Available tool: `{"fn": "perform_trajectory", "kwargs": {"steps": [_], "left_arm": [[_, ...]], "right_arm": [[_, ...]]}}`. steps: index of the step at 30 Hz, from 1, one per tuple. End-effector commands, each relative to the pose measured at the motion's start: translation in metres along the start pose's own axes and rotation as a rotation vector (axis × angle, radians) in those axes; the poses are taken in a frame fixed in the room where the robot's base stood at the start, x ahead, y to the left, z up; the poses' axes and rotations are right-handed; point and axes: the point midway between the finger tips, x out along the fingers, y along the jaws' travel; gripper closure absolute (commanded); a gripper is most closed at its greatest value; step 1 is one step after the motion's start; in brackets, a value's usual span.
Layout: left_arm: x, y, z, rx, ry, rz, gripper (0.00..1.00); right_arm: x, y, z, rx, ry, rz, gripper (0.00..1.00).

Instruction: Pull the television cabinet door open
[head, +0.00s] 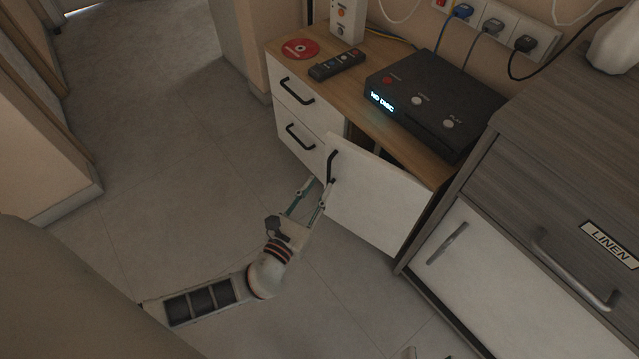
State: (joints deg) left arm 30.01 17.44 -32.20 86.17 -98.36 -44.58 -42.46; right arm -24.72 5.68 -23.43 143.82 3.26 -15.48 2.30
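The television cabinet (350,110) has a wood top and white fronts. Its white door (375,195) stands partly open, with a dark gap showing at its upper edge. The door's black handle (331,167) is upright near its left edge. My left gripper (313,190) is at the lower end of this handle, with its fingers pointing up toward it. The two fingers show apart. I cannot tell whether the handle lies between them or whether they touch it. A small light piece at the bottom edge may be part of my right arm; my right gripper is not clearly seen.
A black disc player (435,100), a remote (338,63) and a red disc (300,49) lie on the cabinet top. Two drawers (300,110) are left of the door. A grey linen cabinet (560,150) stands close on the right. The floor (170,170) at left is clear.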

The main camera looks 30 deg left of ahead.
Motion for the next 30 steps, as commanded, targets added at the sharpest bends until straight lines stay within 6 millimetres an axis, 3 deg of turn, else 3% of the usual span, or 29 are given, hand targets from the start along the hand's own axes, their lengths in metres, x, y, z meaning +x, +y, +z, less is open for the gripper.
{"fn": "perform_trajectory", "kwargs": {"steps": [7,23,26,30], "left_arm": [[-0.012,0.0,0.0,0.001,0.0,0.0,0.75],[-0.012,-0.001,0.0,0.0,0.0,0.0,0.75],[-0.012,-0.001,-0.002,-0.015,0.007,-0.002,0.98],[-0.009,-0.007,-0.024,-0.198,0.088,-0.031,1.0]], "right_arm": [[0.0,0.0,-0.001,0.0,0.001,0.0,0.6],[0.0,0.0,0.002,0.001,-0.004,0.0,0.6],[0.0,0.0,0.002,0.001,-0.004,0.0,0.6],[0.0,0.0,0.003,0.0,-0.005,0.001,0.6]]}}
